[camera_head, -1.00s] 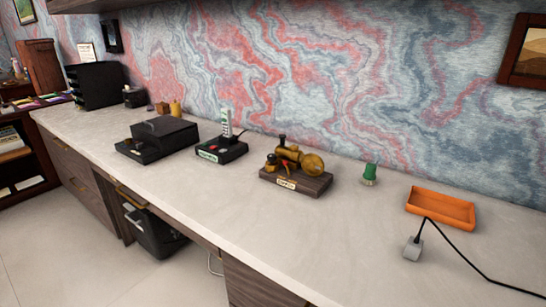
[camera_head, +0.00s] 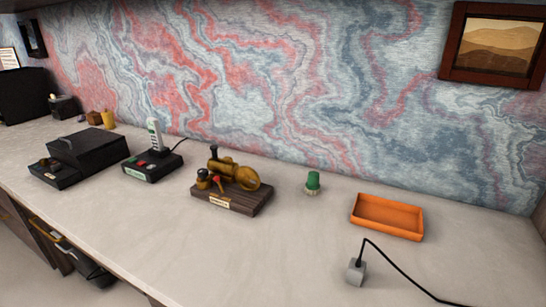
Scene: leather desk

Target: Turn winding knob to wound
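A brass device with a round disc (camera_head: 246,178) on its right side is mounted on a dark wooden base (camera_head: 230,199) with a small label plate. It stands mid-counter. A red part and a small dark-topped brass piece show at its front left. A separate green knob-like object (camera_head: 313,181) with a pale lower rim stands upright on the counter to its right. I cannot tell which part is the winding knob, or its setting. My gripper is not in view.
An orange tray (camera_head: 388,234) and a grey block (camera_head: 356,271) with a black cable are at the right. A black phone base with a handset (camera_head: 154,163) and a black box (camera_head: 88,149) stand left. The front counter (camera_head: 240,260) is clear. A patterned wall rises behind.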

